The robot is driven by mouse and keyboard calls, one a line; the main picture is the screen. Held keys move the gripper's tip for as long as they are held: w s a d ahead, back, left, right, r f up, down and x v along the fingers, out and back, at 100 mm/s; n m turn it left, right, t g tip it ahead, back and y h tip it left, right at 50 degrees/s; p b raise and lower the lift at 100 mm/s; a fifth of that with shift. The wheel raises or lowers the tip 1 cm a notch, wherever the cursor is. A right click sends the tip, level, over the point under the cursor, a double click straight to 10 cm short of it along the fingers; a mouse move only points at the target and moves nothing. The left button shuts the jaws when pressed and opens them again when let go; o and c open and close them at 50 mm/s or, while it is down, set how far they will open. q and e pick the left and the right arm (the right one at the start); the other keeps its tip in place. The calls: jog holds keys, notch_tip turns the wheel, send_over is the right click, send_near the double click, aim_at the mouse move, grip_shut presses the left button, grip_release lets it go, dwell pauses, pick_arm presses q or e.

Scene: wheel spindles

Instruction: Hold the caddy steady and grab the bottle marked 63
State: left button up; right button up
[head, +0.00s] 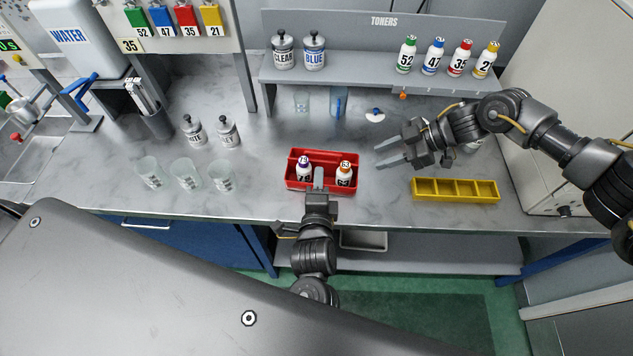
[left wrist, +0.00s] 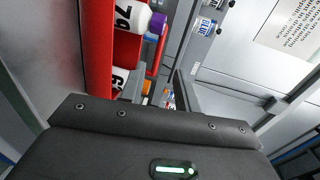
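The red caddy (head: 291,183) stands on the counter and also shows at the left of the left wrist view (left wrist: 97,50). In it stand a purple-capped bottle (head: 304,172), labelled 79 in the left wrist view (left wrist: 126,18), and the orange-capped bottle marked 63 (head: 344,175), on the right. The 63 bottle is partly hidden in the left wrist view (left wrist: 119,79). My left gripper (head: 319,178) is at the caddy's front wall, between the bottles; whether its fingers pinch the wall is unclear. My right gripper (head: 385,155) is open and empty, right of the caddy.
A yellow divided tray (head: 455,198) lies right of the caddy. Several clear cups (head: 186,173) and two lidded jars (head: 228,134) stand to the left. Behind is the toner shelf (head: 375,72) with numbered bottles. The counter just behind the caddy is clear.

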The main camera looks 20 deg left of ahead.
aim_at(317, 154)
pick_arm(q)
jog(key=x, duration=0.7)
jog(key=a+x, duration=0.1)
jog(key=x, duration=0.3)
jog(key=shift+s+d+f, duration=0.1)
jog(key=shift+s+f, duration=0.05)
jog(key=shift+s, duration=0.05)
grip_shut()
